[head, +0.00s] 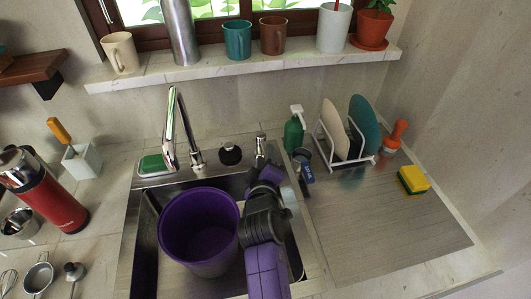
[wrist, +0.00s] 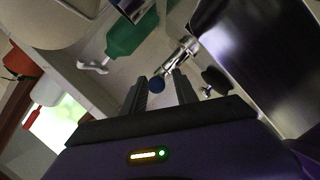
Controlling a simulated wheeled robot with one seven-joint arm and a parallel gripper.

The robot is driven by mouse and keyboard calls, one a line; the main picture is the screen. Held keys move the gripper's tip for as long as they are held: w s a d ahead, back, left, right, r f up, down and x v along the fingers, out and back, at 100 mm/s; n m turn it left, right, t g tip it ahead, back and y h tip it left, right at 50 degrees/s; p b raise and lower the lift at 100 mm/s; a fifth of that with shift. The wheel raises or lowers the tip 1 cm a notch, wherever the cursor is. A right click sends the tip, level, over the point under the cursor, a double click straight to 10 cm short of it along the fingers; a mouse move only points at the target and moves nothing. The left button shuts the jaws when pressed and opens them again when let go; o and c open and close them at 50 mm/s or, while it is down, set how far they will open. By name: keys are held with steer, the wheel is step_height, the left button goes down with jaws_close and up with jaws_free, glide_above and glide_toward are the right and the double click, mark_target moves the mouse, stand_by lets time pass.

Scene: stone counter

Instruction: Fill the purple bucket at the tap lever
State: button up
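The purple bucket (head: 199,260) stands upright in the sink basin; no water shows in its dark inside. The chrome tap (head: 182,130) rises behind it, its spout arching above the basin, with no stream visible. The tap lever (head: 260,147) is a short chrome post right of the tap. In the wrist view, the chrome lever (wrist: 178,55) has a round blue end that appears between my fingertips. My gripper (head: 265,172) is just in front of the lever. In the wrist view, my gripper (wrist: 158,88) has its fingers apart; I cannot tell whether they touch the lever.
A green soap bottle (head: 293,133) and a dish rack (head: 345,148) stand right of the lever. A black knob (head: 230,155) sits between tap and lever. A red flask (head: 42,190) stands at left. The drainboard (head: 390,225) is mostly clear, with a sponge (head: 413,180) on it.

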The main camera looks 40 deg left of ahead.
steer(key=shift+x, duration=1.05)
steer(key=shift+c, duration=0.4)
jaws_close()
steer(key=shift+f, duration=0.1)
